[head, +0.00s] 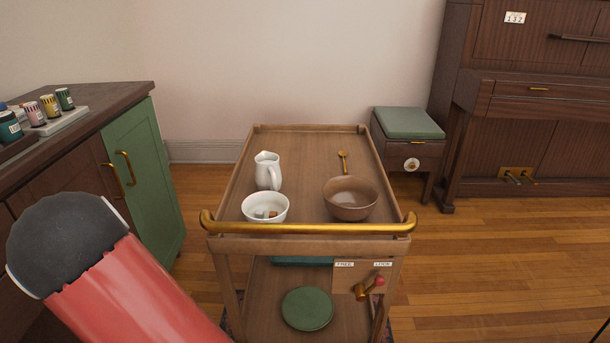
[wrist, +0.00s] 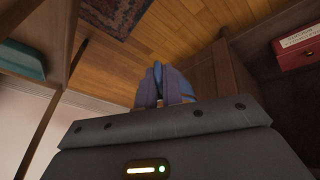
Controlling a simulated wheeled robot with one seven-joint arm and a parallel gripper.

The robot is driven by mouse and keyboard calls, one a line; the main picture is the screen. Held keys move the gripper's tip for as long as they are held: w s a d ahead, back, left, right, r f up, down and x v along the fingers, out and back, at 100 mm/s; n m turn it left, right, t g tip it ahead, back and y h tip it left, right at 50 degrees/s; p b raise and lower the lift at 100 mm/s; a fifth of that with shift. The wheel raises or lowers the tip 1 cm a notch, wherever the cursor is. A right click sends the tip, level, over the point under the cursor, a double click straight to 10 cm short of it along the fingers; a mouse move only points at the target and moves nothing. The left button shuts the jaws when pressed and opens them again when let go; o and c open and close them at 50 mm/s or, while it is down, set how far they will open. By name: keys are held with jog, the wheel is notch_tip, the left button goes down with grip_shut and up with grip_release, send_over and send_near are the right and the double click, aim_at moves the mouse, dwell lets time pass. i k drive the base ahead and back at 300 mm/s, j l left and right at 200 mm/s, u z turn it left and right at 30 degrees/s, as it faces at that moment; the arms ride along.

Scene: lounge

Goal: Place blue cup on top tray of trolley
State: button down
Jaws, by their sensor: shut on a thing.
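The trolley's top tray (head: 310,150) is straight ahead in the head view. It bears a white pitcher (head: 267,171), a white bowl (head: 265,207) with small things in it, a brown bowl (head: 350,198) and a gold spoon (head: 343,161). My gripper (wrist: 160,82) is out of the head view; only my red arm shows at lower left. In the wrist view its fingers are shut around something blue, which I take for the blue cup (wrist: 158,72). Its shape is mostly hidden by the fingers.
A gold handle (head: 310,227) crosses the trolley's near end. A green plate (head: 307,308) lies on the lower shelf. A cabinet (head: 75,160) with several small jars stands left; a stool (head: 408,123) and piano (head: 525,90) stand right. Bare tray lies toward the far end.

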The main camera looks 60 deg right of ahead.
aim_at(296, 155)
jog(key=i+j+z, duration=0.15)
jog(key=z, duration=0.3)
jog(key=i+j+z, duration=0.5)
jog(key=z, duration=0.35)
jog(key=i+j+z, duration=0.1)
jog(key=j+z, duration=0.3)
